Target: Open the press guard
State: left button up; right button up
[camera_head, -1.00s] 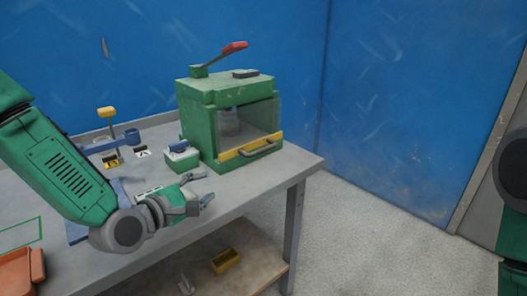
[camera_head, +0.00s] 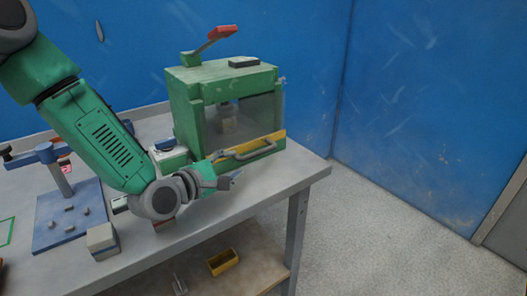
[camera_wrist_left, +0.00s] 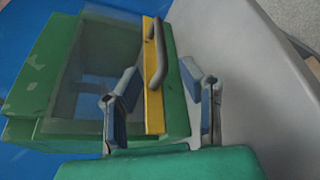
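The green press (camera_head: 225,75) stands on the bench with a red-tipped lever on top. Its guard is a clear panel (camera_head: 245,115) with a yellow bar (camera_head: 277,136) and a grey handle (camera_head: 258,152) along the lower front edge. The guard is down over the opening. My left gripper (camera_head: 232,180) is in front of the press, just below the handle's left end. In the left wrist view the gripper (camera_wrist_left: 162,95) is open, its fingers on either side of the yellow bar (camera_wrist_left: 153,100). The handle (camera_wrist_left: 157,55) lies beyond the fingertips. Contact is unclear. My right gripper is out of view.
A blue fixture plate (camera_head: 68,215) with a post stands on the bench left of my arm. A small block (camera_head: 102,240) sits near the front edge. A yellow bin (camera_head: 223,262) is on the lower shelf. Floor right of the bench is clear.

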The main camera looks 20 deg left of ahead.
aim_at(255, 155)
pick_arm(q)
jog(key=x, duration=1.2)
jog(key=shift+d+f, duration=0.1)
jog(key=shift+d, duration=0.05)
jog(key=shift+a, duration=0.3)
grip_shut()
jog(key=shift+d, duration=0.15)
